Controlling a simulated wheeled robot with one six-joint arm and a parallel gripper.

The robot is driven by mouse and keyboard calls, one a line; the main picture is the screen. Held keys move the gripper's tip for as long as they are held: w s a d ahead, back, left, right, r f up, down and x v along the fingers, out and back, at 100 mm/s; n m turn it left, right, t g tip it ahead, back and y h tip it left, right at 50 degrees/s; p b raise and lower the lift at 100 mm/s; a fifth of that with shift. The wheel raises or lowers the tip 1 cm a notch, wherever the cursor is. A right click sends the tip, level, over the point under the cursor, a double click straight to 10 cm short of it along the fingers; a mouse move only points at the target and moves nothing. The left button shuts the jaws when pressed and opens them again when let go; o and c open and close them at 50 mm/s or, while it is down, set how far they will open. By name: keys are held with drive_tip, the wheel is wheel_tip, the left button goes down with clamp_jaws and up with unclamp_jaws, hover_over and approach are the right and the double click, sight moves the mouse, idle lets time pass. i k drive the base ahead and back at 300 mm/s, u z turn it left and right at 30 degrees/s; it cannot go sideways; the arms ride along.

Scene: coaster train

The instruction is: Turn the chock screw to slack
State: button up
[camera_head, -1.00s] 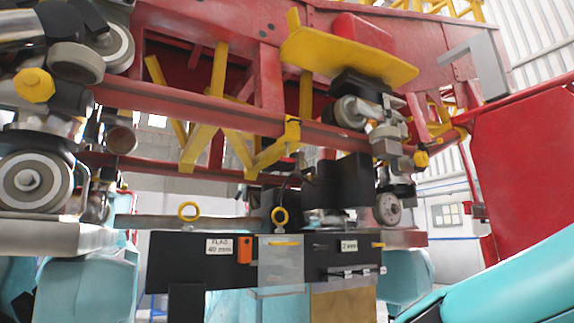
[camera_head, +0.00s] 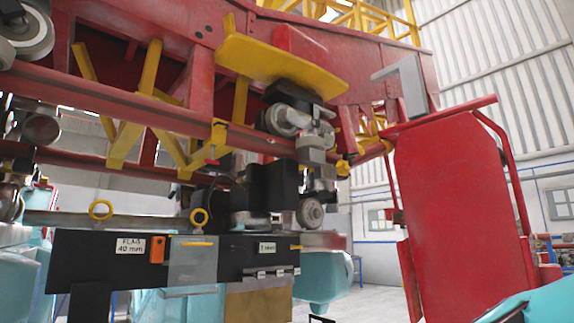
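I cannot pick out the chock screw with certainty. A wheel assembly (camera_head: 283,118) sits on the red rail (camera_head: 120,108), under a yellow plate (camera_head: 270,66). My gripper is not in view.
The dark bench (camera_head: 85,252) carries a label reading about 40 mm (camera_head: 130,246), an orange block (camera_head: 157,250) and a grey plate (camera_head: 192,272). A large red panel (camera_head: 450,220) stands at the right. Teal bodies (camera_head: 322,282) fill the lower area. Open floor shows between bench and panel.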

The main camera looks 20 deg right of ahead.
sight(210, 160)
drive_tip(key=z, duration=0.6)
drive_tip(key=k, duration=0.85)
drive_tip(key=z, duration=1)
drive_tip(key=i, duration=2.9)
drive_tip(key=u, duration=0.9)
drive_tip(key=i, duration=0.7)
drive_tip(key=u, duration=0.65)
